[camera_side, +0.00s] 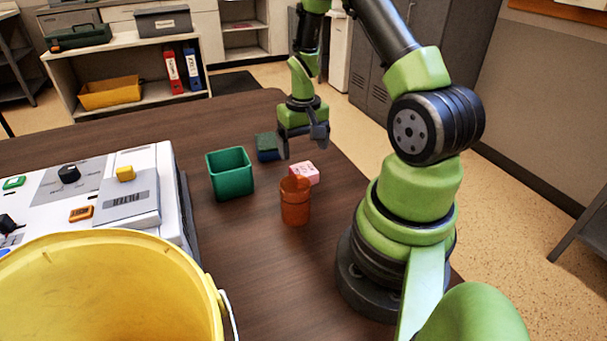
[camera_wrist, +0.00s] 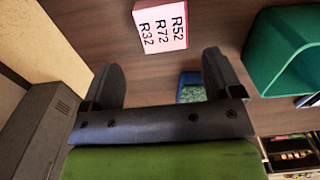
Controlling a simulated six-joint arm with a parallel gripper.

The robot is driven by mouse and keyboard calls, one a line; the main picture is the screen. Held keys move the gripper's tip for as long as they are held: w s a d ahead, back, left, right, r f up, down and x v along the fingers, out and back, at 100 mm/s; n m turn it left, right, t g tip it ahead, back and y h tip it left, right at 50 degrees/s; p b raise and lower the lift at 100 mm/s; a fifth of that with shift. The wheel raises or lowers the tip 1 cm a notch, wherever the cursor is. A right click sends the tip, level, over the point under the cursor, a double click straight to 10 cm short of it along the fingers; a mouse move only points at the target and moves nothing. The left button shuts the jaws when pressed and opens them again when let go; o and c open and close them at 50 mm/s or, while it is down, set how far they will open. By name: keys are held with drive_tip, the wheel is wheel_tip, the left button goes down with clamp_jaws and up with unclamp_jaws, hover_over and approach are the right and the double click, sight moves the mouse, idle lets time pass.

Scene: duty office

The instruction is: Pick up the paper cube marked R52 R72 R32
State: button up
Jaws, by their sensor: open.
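The paper cube (camera_wrist: 160,25) is pale pink, with R52 R72 R32 in black on its white face in the wrist view. In the side view the pink cube (camera_side: 304,173) sits on the dark wooden table, partly behind an orange-brown cup. My gripper (camera_side: 302,150) is open and empty, above the table near the cube and apart from it. In the wrist view my gripper's fingers (camera_wrist: 165,78) are spread, and the cube lies beyond their tips, roughly in line with the gap between them.
The orange-brown cup (camera_side: 295,203) stands close to the cube. A green open box (camera_side: 231,190) is to its left, also in the wrist view (camera_wrist: 262,60). A blue-green block (camera_side: 266,147) lies behind. A yellow bucket (camera_side: 190,300) and white panel (camera_side: 150,165) fill the left.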

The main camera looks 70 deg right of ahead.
sight(300, 165)
drive_tip(key=f, duration=0.5)
drive_tip(key=shift+w+a+f, duration=0.1)
drive_tip(key=shift+w+f, duration=0.25)
drive_tip(key=shift+f, duration=0.05)
drive_tip(key=c, duration=1)
